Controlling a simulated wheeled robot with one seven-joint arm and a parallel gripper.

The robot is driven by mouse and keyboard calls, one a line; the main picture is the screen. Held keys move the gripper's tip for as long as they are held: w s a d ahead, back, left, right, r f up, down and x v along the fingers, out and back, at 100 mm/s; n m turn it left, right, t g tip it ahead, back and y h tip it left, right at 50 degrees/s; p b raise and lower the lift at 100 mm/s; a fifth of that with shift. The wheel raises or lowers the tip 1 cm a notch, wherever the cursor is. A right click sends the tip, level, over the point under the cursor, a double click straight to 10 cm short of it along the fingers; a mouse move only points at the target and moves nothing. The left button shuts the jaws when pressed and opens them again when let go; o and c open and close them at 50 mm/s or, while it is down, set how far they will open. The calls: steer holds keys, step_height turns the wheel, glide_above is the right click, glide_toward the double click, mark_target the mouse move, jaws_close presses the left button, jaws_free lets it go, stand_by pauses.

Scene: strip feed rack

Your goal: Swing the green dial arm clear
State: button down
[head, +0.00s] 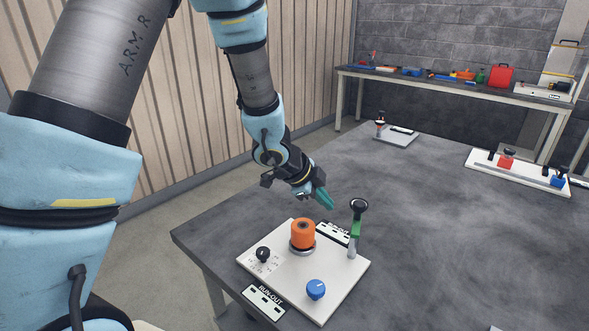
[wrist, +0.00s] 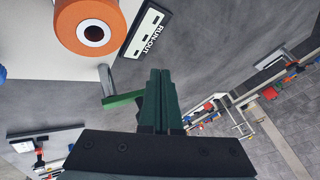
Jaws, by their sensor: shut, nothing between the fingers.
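The green dial arm (head: 356,229) sits on a grey post (head: 351,247) near the right edge of the white plate (head: 329,307), with a black round dial (head: 358,205) at its end. In the wrist view the green arm (wrist: 122,99) runs from the post (wrist: 106,79) toward the left side of my fingers. The dial is not seen there. My gripper (head: 328,203) is shut and empty, above the table beyond the plate's far edge, left of the dial. In the wrist view its dark green fingers (wrist: 160,98) are together. I cannot tell whether they touch the arm.
An orange roll (head: 302,234) stands on the plate, with a black knob (head: 263,254) and a blue knob (head: 316,289). Two other plates with fittings lie farther back, one white (head: 520,175).

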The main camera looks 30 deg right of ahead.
steer(key=w+a+r+p, duration=0.3)
steer(key=w+r, duration=0.2)
steer(key=r, duration=0.3)
steer(key=shift+a, duration=0.2)
steer(key=w+a+n+t+y+b, duration=0.1)
steer(key=w+a+n+t, duration=0.2)
steer(key=a, duration=0.4)
steer(key=w+a+r+n+y, duration=0.1)
steer(key=w+a+n+y, duration=0.1)
steer(key=w+a+n, duration=0.4)
steer(key=w+a+n+t+y+b, duration=0.1)
steer(key=a+n+t, duration=0.15)
steer(key=a, duration=0.55)
steer(key=s+a+n+g+y, duration=0.1)
steer(key=s+a+n+g, duration=0.1)
steer(key=s+a+n, duration=0.4)
steer(key=s+a+f+n+g+y+b, duration=0.1)
steer(key=s+a+n+g+y, duration=0.1)
steer(key=s+a+n, duration=0.4)
steer(key=a+n, duration=0.2)
steer(key=a, duration=0.2)
steer(key=shift+s+a+f, duration=0.2)
steer(key=shift+s+f, duration=0.05)
steer(key=shift+s, duration=0.1)
